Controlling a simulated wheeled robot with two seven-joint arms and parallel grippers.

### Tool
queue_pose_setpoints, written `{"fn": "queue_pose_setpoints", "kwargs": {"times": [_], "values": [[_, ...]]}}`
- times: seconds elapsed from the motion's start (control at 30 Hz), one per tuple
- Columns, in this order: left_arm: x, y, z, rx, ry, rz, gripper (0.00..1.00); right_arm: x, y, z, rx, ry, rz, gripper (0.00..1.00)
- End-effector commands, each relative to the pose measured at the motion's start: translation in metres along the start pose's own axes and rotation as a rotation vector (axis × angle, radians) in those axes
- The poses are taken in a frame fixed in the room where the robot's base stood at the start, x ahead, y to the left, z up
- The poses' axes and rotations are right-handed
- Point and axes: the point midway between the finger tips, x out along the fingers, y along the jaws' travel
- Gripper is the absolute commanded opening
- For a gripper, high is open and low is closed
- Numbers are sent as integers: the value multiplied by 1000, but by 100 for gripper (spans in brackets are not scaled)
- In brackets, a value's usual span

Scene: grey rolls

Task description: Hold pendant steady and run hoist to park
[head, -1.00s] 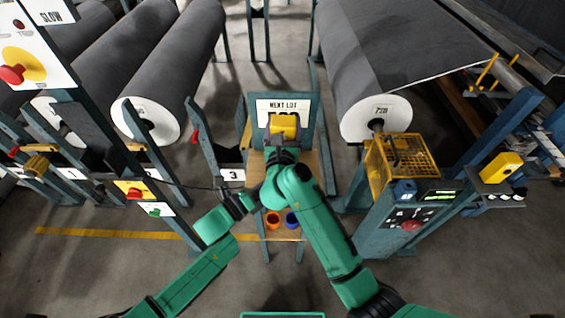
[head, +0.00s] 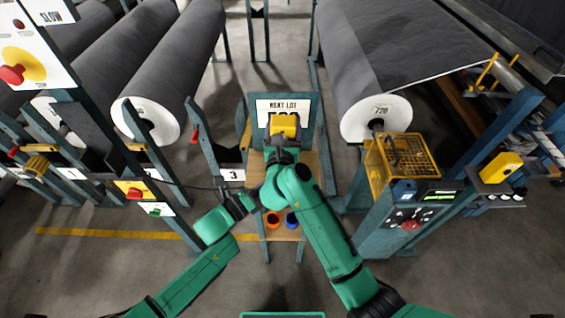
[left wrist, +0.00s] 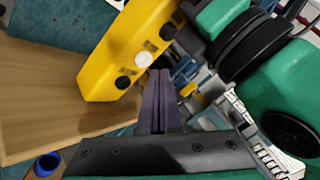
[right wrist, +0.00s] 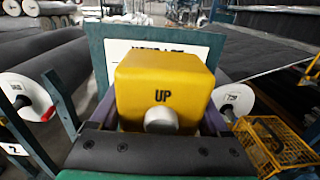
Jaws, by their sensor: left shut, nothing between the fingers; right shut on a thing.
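The yellow pendant (head: 285,124) is upright in front of the NEXT LOT board. My right gripper (right wrist: 160,105) is shut on it, one finger on each side. Its UP label and a grey round button face the right wrist camera (right wrist: 160,70). In the left wrist view the pendant (left wrist: 125,50) appears tilted, with dark and white round buttons on its face. My left gripper (left wrist: 160,82) is shut and empty, its fingertips close to the pendant's lower buttons; contact cannot be told. In the head view its fingertips are hidden. The hoist is not clearly visible.
Grey rolls (head: 168,70) stand on the left, and another roll (head: 362,60) on the right. A yellow wire basket (head: 402,160) sits above a control post on the right. Orange and blue cups (head: 292,219) are on the wooden stand below. A red-button panel (head: 20,68) rises at left.

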Motion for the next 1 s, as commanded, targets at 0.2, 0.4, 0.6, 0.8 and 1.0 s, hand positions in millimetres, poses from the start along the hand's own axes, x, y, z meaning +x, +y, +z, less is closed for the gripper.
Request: {"fn": "queue_pose_setpoints", "kwargs": {"times": [0.2, 0.4, 0.6, 0.8, 1.0], "values": [[0, 0, 0, 0, 0, 0, 0, 0, 0, -1, -1, 2, -1, 0], [0, 0, 0, 0, 0, 0, 0, 0, 0, -1, -1, 2, -1, 0], [0, 0, 0, 0, 0, 0, 0, 0, 0, -1, -1, 2, -1, 0], [5, 4, 4, 0, 0, 0, 0, 0, 0, -1, -1, 2, -1, 0], [6, 4, 4, -1, 0, 0, 0, 0, 0, -1, -1, 2, -1, 0]]}}
